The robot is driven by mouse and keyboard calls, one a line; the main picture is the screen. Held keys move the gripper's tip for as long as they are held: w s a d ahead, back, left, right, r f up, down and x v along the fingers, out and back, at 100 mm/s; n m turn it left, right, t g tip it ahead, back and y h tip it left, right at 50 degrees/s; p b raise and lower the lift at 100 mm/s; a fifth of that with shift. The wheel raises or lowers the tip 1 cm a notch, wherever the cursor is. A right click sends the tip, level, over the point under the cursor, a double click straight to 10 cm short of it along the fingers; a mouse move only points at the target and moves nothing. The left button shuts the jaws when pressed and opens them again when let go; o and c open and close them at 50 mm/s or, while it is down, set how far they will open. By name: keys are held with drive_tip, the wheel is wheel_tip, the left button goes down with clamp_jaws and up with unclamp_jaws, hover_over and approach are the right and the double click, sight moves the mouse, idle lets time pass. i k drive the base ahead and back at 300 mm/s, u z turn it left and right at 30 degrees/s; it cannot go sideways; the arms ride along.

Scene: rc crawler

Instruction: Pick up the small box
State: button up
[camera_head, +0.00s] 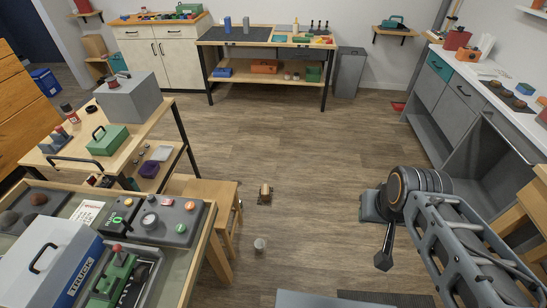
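No single thing is clearly marked as the small box. A small brownish box-like object (265,193) sits on the open wood floor near the middle of the picture. It is too small to make out in detail. A small green box with a black handle (107,140) stands on the wooden table at left. My arm reaches in from the lower right. A dark tapered piece at its end (384,260), seemingly my gripper, hangs down above the floor, to the right of the brown object and well apart from it. I cannot make out its fingers or anything held.
A small grey cup (260,244) is on the floor in front of the brown object. A wooden stool (207,195) and cluttered tables stand left. A workbench (266,39) stands at the back, grey cabinets (452,88) at right.

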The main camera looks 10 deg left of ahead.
sight(265, 187)
drive_tip(key=i, duration=3.45)
drive_tip(key=u, duration=4.95)
